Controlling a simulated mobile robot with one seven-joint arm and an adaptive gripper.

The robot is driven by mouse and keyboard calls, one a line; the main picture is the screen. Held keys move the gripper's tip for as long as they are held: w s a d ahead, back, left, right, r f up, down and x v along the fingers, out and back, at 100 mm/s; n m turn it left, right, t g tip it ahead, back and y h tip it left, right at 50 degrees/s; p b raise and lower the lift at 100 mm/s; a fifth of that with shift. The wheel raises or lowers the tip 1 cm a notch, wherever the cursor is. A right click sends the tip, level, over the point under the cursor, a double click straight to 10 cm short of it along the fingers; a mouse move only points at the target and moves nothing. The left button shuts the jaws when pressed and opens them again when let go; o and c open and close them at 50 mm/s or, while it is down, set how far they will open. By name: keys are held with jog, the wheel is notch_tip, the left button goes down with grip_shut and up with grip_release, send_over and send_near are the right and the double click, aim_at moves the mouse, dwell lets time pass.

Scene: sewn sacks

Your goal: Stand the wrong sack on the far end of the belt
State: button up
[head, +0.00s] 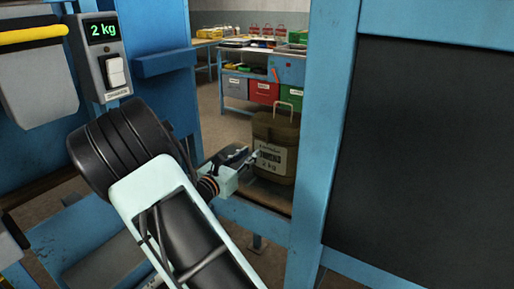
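An olive-brown sack (284,130) with a pale label reading "2 kg" and a pale loop handle on top stands upright right of centre. It rests on a brownish surface (268,197) in a blue frame, which looks like the belt. My gripper (250,155) is just left of the sack, its fingers pointing at the label's left side. The fingers look apart, with nothing seen between them. I cannot tell whether a fingertip touches the sack. The sack's lower left is partly hidden by the gripper.
A wide blue post (325,130) and a dark panel (430,150) close off the right. At the upper left, a grey box with a green "2 kg" display (102,32) hangs on a blue frame. Behind, a bench holds grey, red and green bins (264,92).

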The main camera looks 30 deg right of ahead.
jog(key=v, duration=0.2)
jog(key=shift+s+a, duration=0.15)
jog(key=shift+a, duration=0.15)
